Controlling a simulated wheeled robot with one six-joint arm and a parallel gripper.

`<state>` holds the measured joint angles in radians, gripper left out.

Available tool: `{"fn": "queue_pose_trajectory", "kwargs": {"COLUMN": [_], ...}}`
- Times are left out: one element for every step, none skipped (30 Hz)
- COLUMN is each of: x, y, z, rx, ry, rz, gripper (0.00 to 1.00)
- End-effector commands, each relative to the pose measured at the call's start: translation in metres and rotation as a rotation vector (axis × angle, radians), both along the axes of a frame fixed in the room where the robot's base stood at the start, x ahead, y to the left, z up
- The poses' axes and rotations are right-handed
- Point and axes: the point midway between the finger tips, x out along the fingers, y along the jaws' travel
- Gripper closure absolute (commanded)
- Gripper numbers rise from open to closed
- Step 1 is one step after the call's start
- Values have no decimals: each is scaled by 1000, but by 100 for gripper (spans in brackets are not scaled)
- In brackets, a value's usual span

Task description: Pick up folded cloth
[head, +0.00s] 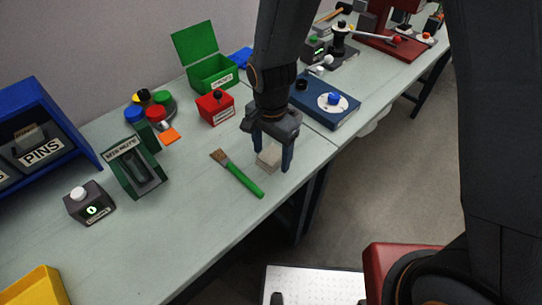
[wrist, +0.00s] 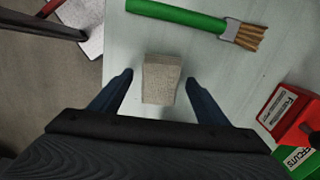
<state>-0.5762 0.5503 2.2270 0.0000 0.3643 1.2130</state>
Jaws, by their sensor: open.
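The folded cloth (head: 268,158) is a small beige-grey block on the pale bench top, near its front edge. My gripper (head: 274,162) is above it with its two dark blue fingers pointing down, one on each side of the cloth. In the wrist view the cloth (wrist: 161,79) lies between the fingertips (wrist: 158,77), with a gap on both sides. The gripper is open and holds nothing. Whether the fingertips reach the bench height cannot be told.
A brush with a green handle (head: 244,179) lies just left of the cloth; it also shows in the wrist view (wrist: 178,15). The bench's front edge is close. Bare bench lies to the left front.

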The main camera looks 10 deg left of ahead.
Motion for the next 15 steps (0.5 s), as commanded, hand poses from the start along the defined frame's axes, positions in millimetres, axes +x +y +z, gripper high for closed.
{"fn": "queue_pose_trajectory", "kwargs": {"x": [0,0,0,0,0,0,0,0,0,0,0,0,0,0,0], "y": [0,0,0,0,0,0,0,0,0,0,0,0,0,0,0], "z": [-1,-1,-1,-1,-1,-1,-1,-1,-1,-1,-1,-1,-1,-1,-1], "rx": [0,0,0,0,0,0,0,0,0,0,0,0,0,0,0], "ry": [0,0,0,0,0,0,0,0,0,0,0,0,0,0,0], "rz": [0,0,0,0,0,0,0,0,0,0,0,0,0,0,0], "gripper": [31,31,31,31,31,31,33,38,45,50,55,62,67,72,75]}}
